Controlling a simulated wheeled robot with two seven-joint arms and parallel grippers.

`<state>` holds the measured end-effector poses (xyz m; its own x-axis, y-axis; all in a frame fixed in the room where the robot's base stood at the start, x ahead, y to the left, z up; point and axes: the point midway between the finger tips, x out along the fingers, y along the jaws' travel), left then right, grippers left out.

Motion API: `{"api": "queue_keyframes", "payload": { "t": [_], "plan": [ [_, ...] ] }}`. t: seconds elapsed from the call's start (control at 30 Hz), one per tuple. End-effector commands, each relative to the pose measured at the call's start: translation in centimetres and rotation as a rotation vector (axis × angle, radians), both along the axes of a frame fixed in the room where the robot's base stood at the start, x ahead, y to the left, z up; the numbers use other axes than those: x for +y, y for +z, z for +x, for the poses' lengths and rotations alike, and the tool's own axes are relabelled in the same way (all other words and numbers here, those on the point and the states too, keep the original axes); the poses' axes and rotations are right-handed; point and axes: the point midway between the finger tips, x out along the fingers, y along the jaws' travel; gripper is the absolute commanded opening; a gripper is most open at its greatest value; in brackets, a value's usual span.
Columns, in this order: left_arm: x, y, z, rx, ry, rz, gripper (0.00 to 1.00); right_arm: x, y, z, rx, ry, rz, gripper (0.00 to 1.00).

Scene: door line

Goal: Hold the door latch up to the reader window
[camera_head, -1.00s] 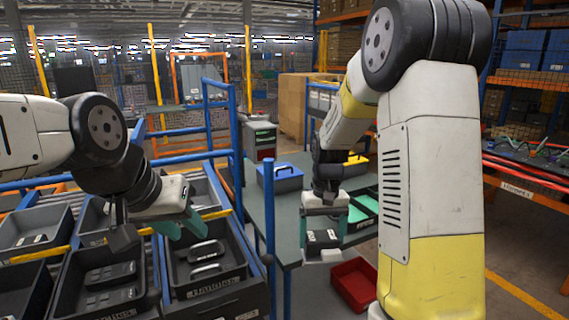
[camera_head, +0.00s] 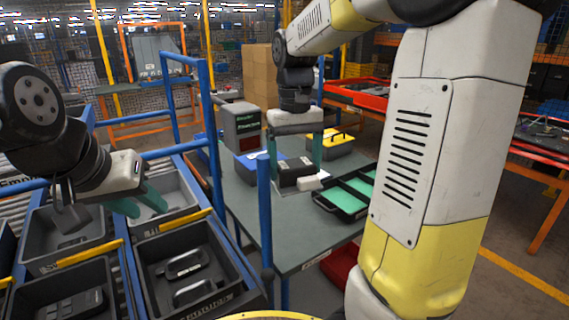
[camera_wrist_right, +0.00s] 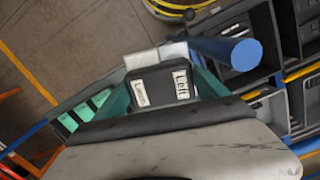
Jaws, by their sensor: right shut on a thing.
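The door latch (camera_head: 297,172) is a dark block with a white end piece. My right gripper (camera_head: 298,160) is shut on it, teal fingers on either side, over the grey-green table. The right wrist view shows the latch (camera_wrist_right: 150,84) between the fingers, with two white labels, one reading "Left". The reader (camera_head: 241,122) is a grey box with green lettering at the back left of the table. Its dark red window (camera_head: 249,143) faces forward. The latch is in front of it, lower and to the right, apart from it. My left gripper (camera_head: 138,203) is open and empty over the bins.
A yellow-lidded case (camera_head: 327,143) and a black tray with green inserts (camera_head: 352,194) stand to the right. A blue post (camera_head: 265,215) rises at the table's near left edge. Grey bins (camera_head: 187,262) fill the left.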

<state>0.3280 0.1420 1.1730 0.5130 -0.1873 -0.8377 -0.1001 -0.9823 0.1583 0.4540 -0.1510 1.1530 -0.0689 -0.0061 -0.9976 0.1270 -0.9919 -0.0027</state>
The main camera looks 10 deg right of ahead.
Motion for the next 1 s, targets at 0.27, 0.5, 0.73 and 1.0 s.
{"api": "queue_keyframes", "payload": {
  "t": [0.27, 0.5, 0.73, 1.0],
  "plan": [
    [0.0, 0.0, 0.0, 0.000, 0.000, 0.000, 0.36, 1.5, 0.0, 3.7, 0.000, -0.001, -0.001, 0.15],
    [0.0, 0.0, 0.0, 0.000, 0.000, 0.000, 0.36, 2.8, 0.0, 6.9, -0.002, 0.000, -0.001, 0.15],
    [0.0, 0.0, 0.0, 0.000, 0.000, 0.000, 0.36, 3.7, 0.0, 9.1, -0.001, -0.001, -0.001, 0.15],
    [0.0, 0.0, 0.0, 0.000, 0.000, 0.000, 0.36, 4.1, 0.0, 9.9, -0.002, 0.000, 0.000, 0.15]
  ]
}}
